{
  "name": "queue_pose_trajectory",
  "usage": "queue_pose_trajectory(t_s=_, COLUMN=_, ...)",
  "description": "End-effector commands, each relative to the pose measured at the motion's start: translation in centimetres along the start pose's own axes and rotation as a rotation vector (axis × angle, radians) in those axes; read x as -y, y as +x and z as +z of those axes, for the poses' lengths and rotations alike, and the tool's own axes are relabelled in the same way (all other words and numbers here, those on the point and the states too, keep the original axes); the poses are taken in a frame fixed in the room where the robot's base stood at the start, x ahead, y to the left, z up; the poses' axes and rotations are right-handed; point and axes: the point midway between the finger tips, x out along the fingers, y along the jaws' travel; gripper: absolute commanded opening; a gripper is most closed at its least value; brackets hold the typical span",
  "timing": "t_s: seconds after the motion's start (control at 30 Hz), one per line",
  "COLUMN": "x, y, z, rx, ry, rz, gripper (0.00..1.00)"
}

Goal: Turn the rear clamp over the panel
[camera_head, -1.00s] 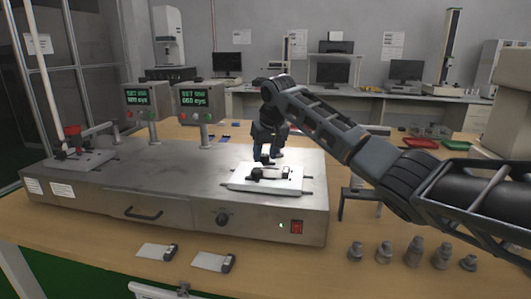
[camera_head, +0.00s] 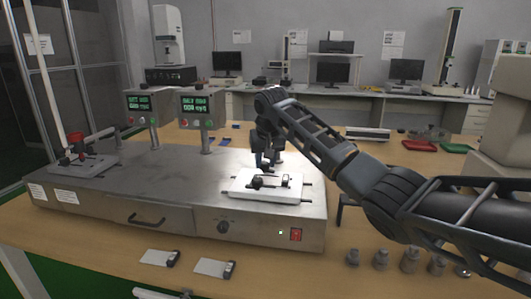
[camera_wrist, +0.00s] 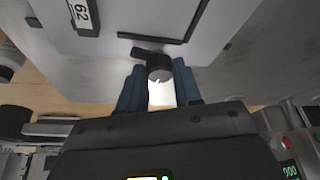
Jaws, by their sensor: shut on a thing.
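My gripper (camera_head: 267,163) is at the rear edge of the white plate (camera_head: 245,191) on the right of the steel machine. In the wrist view, my gripper (camera_wrist: 159,88) has its two blue fingers on either side of the rear clamp's black round knob (camera_wrist: 160,67) and is shut on it. A short black bar (camera_wrist: 145,52) reaches from the knob to the left, along the edge of the pale panel (camera_wrist: 140,20). In the head view the clamp is small and partly hidden by my gripper. A dark clip labelled 62 (camera_wrist: 83,14) lies on the panel.
The steel machine (camera_head: 110,195) carries two display boxes (camera_head: 203,105) and a second fixture (camera_head: 80,155) at left. Two white cards (camera_head: 213,267) lie in front. Several grey weights (camera_head: 381,259) stand at front right. Red (camera_head: 419,146) and green trays are behind my arm.

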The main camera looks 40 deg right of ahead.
Motion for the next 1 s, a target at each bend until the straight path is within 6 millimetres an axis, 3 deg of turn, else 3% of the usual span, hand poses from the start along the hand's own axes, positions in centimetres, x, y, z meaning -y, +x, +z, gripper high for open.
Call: queue_pose_trajectory(t_s=1.0, x=0.86, y=0.43, z=-0.24, rx=0.001, ry=0.882, rz=0.365, gripper=0.03)
